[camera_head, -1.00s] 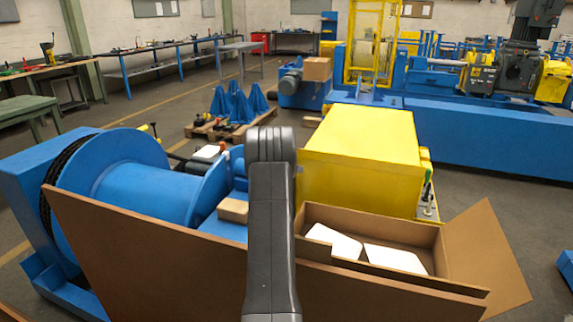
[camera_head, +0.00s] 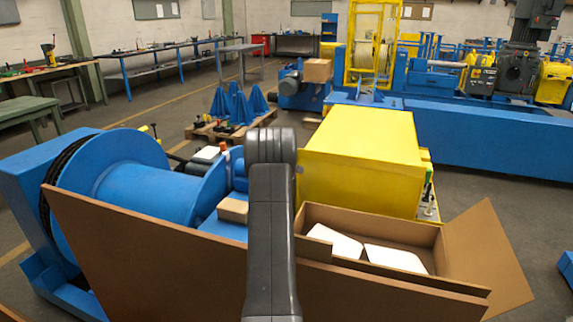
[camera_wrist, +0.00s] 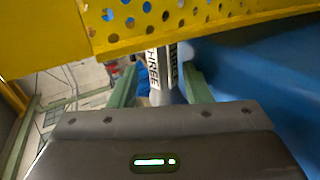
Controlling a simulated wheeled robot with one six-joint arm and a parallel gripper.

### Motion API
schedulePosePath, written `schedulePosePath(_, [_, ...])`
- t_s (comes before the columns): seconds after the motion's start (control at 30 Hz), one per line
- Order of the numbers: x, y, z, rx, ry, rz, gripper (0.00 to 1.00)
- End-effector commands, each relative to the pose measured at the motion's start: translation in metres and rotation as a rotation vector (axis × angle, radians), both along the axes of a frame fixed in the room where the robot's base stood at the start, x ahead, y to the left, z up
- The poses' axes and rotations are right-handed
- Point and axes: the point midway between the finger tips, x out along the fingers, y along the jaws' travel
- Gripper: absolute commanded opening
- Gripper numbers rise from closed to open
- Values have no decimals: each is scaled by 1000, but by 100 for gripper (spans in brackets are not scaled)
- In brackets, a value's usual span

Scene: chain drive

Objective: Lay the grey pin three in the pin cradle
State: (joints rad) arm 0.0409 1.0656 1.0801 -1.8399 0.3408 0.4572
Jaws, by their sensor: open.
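The grey pin three (camera_wrist: 163,72) shows in the wrist view at the upper middle, with a white label reading THREE in dark letters. Its upper end meets the yellow perforated panel. My gripper (camera_wrist: 160,88) is open, with one green finger on each side of the pin in the picture. I cannot tell whether either finger touches it. The pin's lower part is hidden behind the gripper body. In the head view my arm hides the gripper and the pin. I cannot make out the pin cradle in either view.
The yellow perforated panel (camera_wrist: 215,18) crosses the top of the wrist view, close to the fingers. A blue surface (camera_wrist: 265,85) lies at right. In the head view a blue drum (camera_head: 145,195), a yellow housing (camera_head: 362,150) and an open cardboard box (camera_head: 425,235) surround my arm.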

Motion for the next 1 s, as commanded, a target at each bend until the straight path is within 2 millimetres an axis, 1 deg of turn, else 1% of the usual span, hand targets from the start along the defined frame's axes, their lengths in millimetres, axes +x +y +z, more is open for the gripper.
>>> schedulePosePath(0.03, [-2, 0, -6, 2, 9, 1, 50])
schedulePosePath(0.17, [-6, 3, -4, 2, 9, 1, 50])
schedulePosePath(0.27, [-15, 6, 0, 2, 8, 1, 50])
schedulePosePath(0.8, [-88, 38, 45, 1, -1, 0, 50])
schedulePosePath(1.0, [-107, 47, 57, 0, -2, 0, 50])
